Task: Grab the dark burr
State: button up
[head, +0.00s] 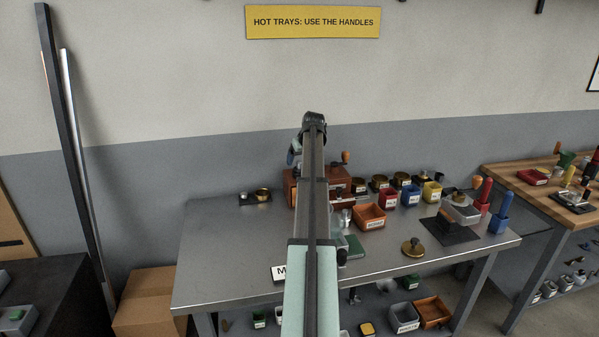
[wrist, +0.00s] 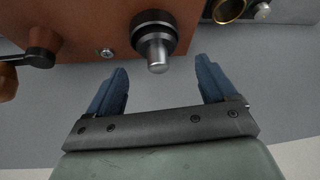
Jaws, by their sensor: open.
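A dark ribbed round piece with a silver pin, which looks like the dark burr (wrist: 154,30), sits at the red-brown wooden box (wrist: 85,22) in the wrist view. My gripper (wrist: 162,74) is open and empty. Its two blue fingers point toward the box, and the silver pin lies between and just beyond the fingertips. I cannot tell the remaining distance in depth. In the head view the red-brown box (head: 292,188) is partly covered by my arm, and I cannot make out the burr there.
On the steel table (head: 225,245), an orange bin (head: 369,217), coloured cups and a dark mat (head: 450,232) stand right. The table's left front is mostly clear.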

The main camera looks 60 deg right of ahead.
aim_at(300, 162)
jog(key=x, duration=0.3)
jog(key=shift+f, duration=0.2)
jog(key=c, duration=1.4)
